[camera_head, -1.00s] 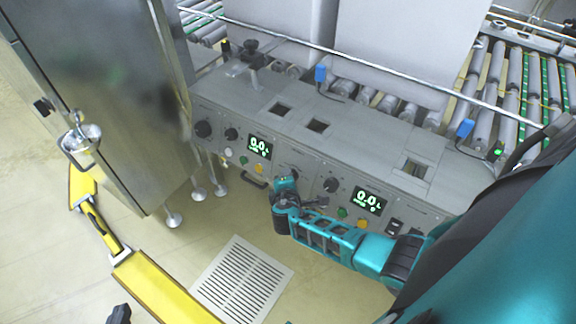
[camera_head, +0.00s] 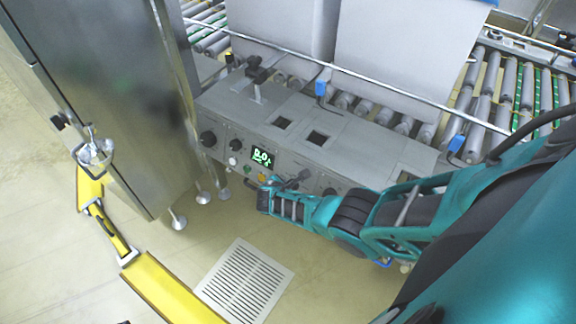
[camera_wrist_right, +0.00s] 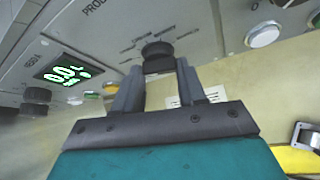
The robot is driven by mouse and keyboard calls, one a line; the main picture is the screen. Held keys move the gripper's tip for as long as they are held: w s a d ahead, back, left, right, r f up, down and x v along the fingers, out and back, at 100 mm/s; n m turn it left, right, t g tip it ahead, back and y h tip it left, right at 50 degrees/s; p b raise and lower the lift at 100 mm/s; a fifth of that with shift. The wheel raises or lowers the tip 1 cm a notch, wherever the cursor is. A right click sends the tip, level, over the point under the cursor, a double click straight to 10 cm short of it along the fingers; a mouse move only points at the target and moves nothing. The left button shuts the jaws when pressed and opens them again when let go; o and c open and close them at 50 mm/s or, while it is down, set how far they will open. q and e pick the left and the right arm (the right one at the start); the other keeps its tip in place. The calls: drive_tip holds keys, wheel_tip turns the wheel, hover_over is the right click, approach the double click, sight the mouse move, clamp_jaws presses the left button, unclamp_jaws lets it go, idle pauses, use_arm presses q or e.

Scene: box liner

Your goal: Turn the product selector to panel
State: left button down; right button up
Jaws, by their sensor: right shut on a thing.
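The product selector is a dark round knob (camera_wrist_right: 158,52) on the grey panel in the right wrist view, with small printed position labels fanned around it. My right gripper (camera_wrist_right: 158,74) is shut on this knob, one grey finger on each side. I cannot read which position the knob points to. In the head view my right gripper (camera_head: 294,183) is at the front of the control panel (camera_head: 235,125), and the arm and wrist hide much of the knob. My left gripper is not in view.
A lit green display (camera_head: 261,156) and a dark knob (camera_head: 208,139) are on the panel to the left. In the wrist view, a white button (camera_wrist_right: 262,34) sits close to the right of the knob. A steel cabinet (camera_head: 110,90) stands at the left, with a floor grate (camera_head: 244,282) below.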

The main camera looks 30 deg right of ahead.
drive_tip(key=shift+w, duration=0.1)
idle(0.5)
drive_tip(key=o, duration=1.1)
drive_tip(key=shift+c, duration=0.2)
drive_tip(key=p+v, duration=0.5)
drive_tip(key=v, duration=0.8)
